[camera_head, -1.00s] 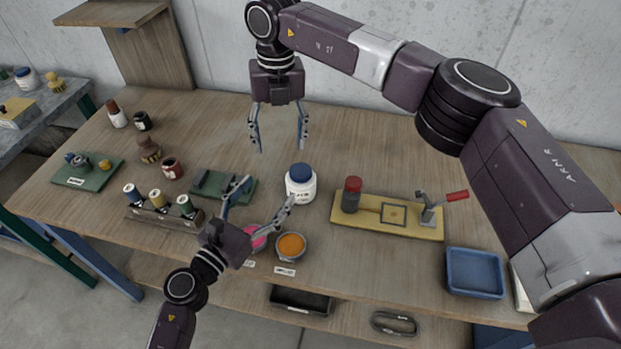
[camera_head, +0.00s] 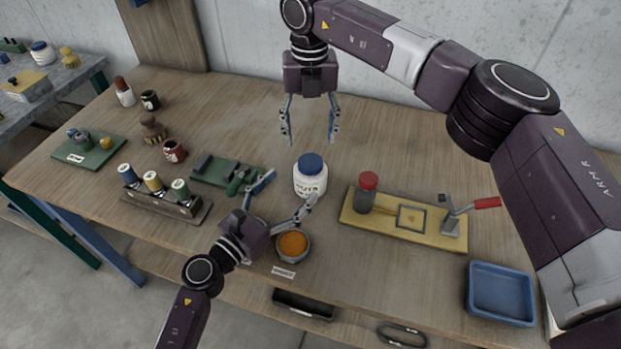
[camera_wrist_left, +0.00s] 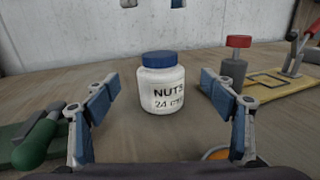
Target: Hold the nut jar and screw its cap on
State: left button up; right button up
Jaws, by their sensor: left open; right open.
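The nut jar (camera_head: 310,180) is white with "NUTS" lettering and stands upright on the table. Its blue cap (camera_head: 311,163) sits on top; I cannot tell how tightly. In the left wrist view the jar (camera_wrist_left: 162,92) stands ahead, centred between the open fingers and beyond their tips. My left gripper (camera_head: 286,194) is open and empty, low over the table just in front of the jar, apart from it. My right gripper (camera_head: 309,138) is open and empty, pointing down, above and behind the jar in the head view. Its fingertips show at the top of the left wrist view.
An orange-filled bowl (camera_head: 292,245) sits near my left gripper. A green fixture (camera_head: 225,174) and thread spool rack (camera_head: 165,204) stand left. A yellow board (camera_head: 395,232) with a red-topped cylinder and lever is right, and a blue tray (camera_head: 500,292) beyond. The table behind the jar is clear.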

aim_at(304, 174)
pick_arm(q)
jog(key=shift+x, duration=3.95)
pick_arm(e)
jog(key=shift+w+f, duration=0.1)
pick_arm(q)
grip_shut()
pick_arm(e)
jog(key=n, duration=1.3)
jog(key=shift+n, duration=0.3)
pick_arm(q)
jog(key=shift+f, duration=0.1)
pick_arm(e)
jog(key=shift+f, duration=4)
